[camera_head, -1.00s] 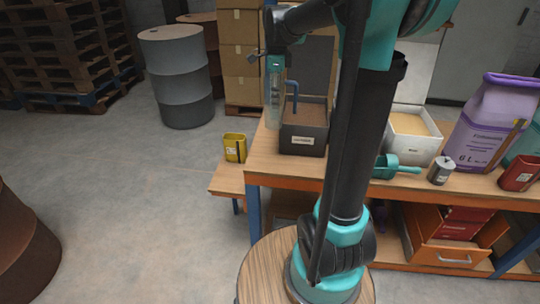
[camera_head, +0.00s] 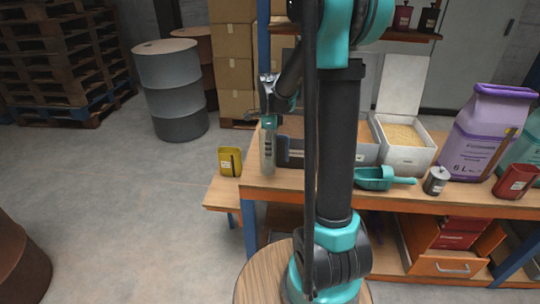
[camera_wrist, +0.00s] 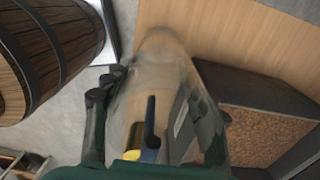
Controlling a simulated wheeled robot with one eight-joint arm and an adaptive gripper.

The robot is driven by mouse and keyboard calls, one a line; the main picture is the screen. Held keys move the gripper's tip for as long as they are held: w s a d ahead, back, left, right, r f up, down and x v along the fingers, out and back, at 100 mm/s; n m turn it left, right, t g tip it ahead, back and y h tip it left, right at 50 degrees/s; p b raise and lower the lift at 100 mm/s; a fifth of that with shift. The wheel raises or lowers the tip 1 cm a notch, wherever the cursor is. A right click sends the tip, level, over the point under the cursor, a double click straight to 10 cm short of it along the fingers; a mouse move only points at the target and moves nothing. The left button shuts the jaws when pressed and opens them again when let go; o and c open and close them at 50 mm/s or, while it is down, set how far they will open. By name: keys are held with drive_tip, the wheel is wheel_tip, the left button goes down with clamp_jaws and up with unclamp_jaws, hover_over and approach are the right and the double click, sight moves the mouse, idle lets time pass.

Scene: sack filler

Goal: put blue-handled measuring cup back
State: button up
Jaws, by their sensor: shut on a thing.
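The measuring cup is a tall clear vessel (camera_head: 267,155) with a blue handle (camera_head: 283,152) on its right side. My gripper (camera_head: 268,124) is shut on it and holds it upright at the left end of the workbench (camera_head: 256,184). In the wrist view my gripper (camera_wrist: 155,120) has a finger on each side of the clear cup (camera_wrist: 158,60), and the blue handle (camera_wrist: 151,125) shows between them. The cup's base is over or on the bare wood; I cannot tell if it touches.
A dark bin of brown grain (camera_wrist: 265,130) stands beside the cup, mostly hidden by my arm in the head view. A white bin (camera_head: 408,158), teal scoop (camera_head: 375,178), grey canister (camera_head: 437,180) and purple jug (camera_head: 488,135) stand farther right. A yellow container (camera_head: 229,161) is at the left.

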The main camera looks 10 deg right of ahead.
drive_tip(key=shift+f, duration=1.95)
drive_tip(key=o, duration=1.2)
wheel_tip(320, 180, up, 12)
drive_tip(key=shift+r, duration=0.15)
